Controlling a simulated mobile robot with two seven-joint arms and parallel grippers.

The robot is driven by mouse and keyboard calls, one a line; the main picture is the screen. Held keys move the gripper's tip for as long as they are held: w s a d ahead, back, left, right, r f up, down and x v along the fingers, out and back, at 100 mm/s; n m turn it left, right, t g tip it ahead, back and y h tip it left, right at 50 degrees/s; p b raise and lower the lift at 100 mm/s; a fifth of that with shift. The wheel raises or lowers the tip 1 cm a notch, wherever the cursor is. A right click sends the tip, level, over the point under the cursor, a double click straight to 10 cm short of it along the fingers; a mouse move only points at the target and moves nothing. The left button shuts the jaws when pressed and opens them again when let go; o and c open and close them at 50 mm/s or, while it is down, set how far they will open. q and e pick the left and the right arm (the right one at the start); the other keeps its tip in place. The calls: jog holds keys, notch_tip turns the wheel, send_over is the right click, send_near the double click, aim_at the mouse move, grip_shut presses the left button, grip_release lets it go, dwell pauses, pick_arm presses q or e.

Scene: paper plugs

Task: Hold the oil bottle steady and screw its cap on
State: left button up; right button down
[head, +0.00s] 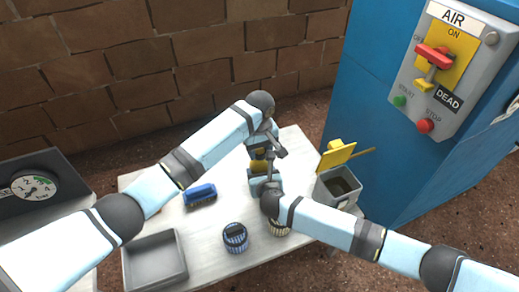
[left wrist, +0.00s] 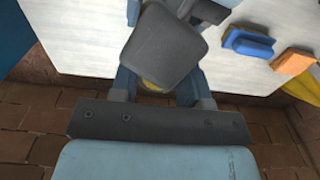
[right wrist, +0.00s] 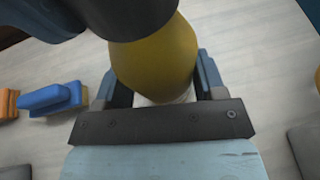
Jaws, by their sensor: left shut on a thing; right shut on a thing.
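The yellow oil bottle (head: 258,165) is near the table's middle, between my two grippers. In the right wrist view the bottle (right wrist: 158,62) is a rounded yellow body between the fingers of my right gripper (right wrist: 158,88), which is shut on it. A dark part covers its top there. My left gripper (left wrist: 158,88) is at the bottle from the far side, shut on a yellow piece (left wrist: 151,86), apparently the cap. A dark grey link, apparently my right arm's, hides most of this. How the cap sits on the bottle is hidden.
A blue block-like object (head: 200,194) lies to the left, an orange one (left wrist: 293,62) beside it. A grey tray (head: 133,277), a blue striped cup (head: 235,237) and a pale striped cup (head: 279,229) stand nearer.

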pick_arm(q)
jog(key=m, duration=0.6)
jog(key=o, duration=1)
jog(key=shift+r, duration=2.25)
jog(key=shift+c, duration=0.3)
